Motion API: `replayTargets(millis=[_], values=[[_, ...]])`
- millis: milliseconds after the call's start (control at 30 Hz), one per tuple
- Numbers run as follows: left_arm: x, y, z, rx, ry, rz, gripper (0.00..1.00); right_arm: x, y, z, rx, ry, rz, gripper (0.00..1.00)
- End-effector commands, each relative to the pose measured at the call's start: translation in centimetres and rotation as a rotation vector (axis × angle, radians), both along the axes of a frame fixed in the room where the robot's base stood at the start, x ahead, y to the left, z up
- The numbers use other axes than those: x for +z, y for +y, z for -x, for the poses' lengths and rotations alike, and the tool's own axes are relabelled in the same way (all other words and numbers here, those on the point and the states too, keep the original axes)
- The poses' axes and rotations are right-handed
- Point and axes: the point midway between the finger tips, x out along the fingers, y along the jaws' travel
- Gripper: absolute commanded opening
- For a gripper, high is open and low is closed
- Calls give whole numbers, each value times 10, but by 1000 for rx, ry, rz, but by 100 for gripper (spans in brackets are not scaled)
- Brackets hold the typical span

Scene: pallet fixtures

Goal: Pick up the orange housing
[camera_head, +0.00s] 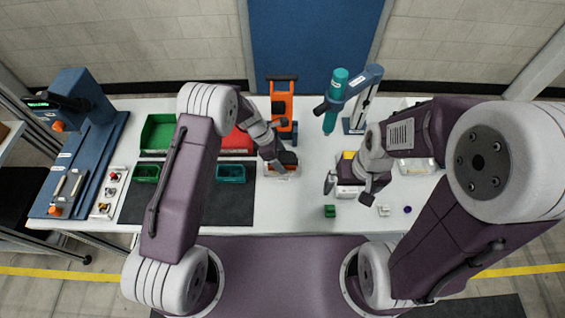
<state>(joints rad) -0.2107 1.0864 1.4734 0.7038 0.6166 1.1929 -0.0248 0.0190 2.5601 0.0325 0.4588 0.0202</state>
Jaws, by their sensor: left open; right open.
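A small orange part (289,157), which looks like the orange housing, sits in a pale fixture (284,174) at the middle of the table. My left gripper (277,163) is open and right over it, hiding part of it. I cannot tell whether the fingers touch it. My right gripper (350,190) is open, to the right, over a white fixture (346,189) with a yellow part (348,155) behind it. It appears empty.
An orange upright frame (282,103) stands behind my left gripper, with a teal and blue tool stand (362,100) to its right. Green (158,134) and red (236,142) bins are at left. A small green block (330,211) lies near the front edge.

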Motion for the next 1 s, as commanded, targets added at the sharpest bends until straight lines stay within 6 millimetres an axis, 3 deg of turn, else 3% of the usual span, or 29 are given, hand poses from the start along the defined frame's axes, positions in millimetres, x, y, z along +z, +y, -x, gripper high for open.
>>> replayTargets(millis=[200, 267, 467, 500, 767, 867, 1000], values=[[0, 0, 0, 0, 0, 0, 75, 0, 0, 0, 0, 0, 0, 100], [0, 0, 0, 0, 0, 0, 61, 0, 0, 0, 0, 0, 0, 100], [0, 0, 0, 0, 0, 0, 5, 0, 0, 0, 0, 0, 0, 100], [0, 0, 0, 0, 0, 0, 0, 0, 0, 0, 0, 0, 0, 100], [2, 0, -1, 0, -1, 0, 0, 2, 0, 0, 0, 0, 0, 100], [13, 0, -2, 0, -5, 1, 0, 1, 0, 0, 0, 0, 0, 100], [48, -1, -2, -1, -8, 2, 0, -7, 0, 0, 0, 0, 0, 100]])
